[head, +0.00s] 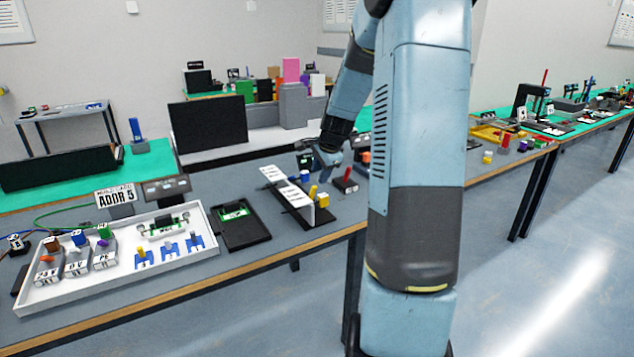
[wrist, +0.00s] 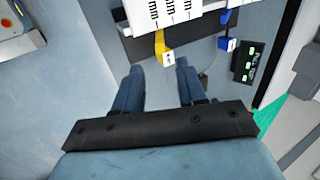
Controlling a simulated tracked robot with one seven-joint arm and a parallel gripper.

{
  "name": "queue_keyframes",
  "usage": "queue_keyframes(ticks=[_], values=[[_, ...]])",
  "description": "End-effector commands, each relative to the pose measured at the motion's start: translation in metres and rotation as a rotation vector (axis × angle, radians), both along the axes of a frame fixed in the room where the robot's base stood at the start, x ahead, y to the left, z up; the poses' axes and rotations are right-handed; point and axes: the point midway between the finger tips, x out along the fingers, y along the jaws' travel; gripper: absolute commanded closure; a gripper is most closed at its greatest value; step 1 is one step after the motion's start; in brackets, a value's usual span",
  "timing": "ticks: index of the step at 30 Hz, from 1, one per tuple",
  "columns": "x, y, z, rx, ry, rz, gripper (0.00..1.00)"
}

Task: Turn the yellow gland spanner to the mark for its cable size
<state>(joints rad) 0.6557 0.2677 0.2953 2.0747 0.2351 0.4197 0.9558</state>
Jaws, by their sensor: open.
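The yellow gland spanner (wrist: 161,45) shows in the wrist view below a white panel (wrist: 165,10) with black scale marks and numbers. Its near end is a yellow block with a pale marked face. In the head view yellow parts (head: 322,200) show at the right end of the white labelled panel (head: 290,189). My gripper (wrist: 158,80) is open and empty, its two fingers apart, with the spanner's end just beyond and between the fingertips. Which mark the spanner points to is not readable.
A blue handle (wrist: 227,43) and a black device with green lights (wrist: 247,62) lie to the right in the wrist view. In the head view a black tray (head: 243,236) and a white tray (head: 75,298) with terminal parts stand left of the panel. My arm hides the bench's middle.

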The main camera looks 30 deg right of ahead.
Motion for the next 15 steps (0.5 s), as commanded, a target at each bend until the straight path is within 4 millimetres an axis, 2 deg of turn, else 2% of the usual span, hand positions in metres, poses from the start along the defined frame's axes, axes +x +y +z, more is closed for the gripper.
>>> queue_keyframes(ticks=[1, 6, 15], values=[[-0.004, -0.001, 0.009, -0.002, -0.003, -0.002, 0.60], [-0.013, -0.001, 0.028, -0.002, -0.001, -0.001, 0.60], [-0.018, -0.001, 0.039, 0.000, 0.000, -0.001, 0.60]])
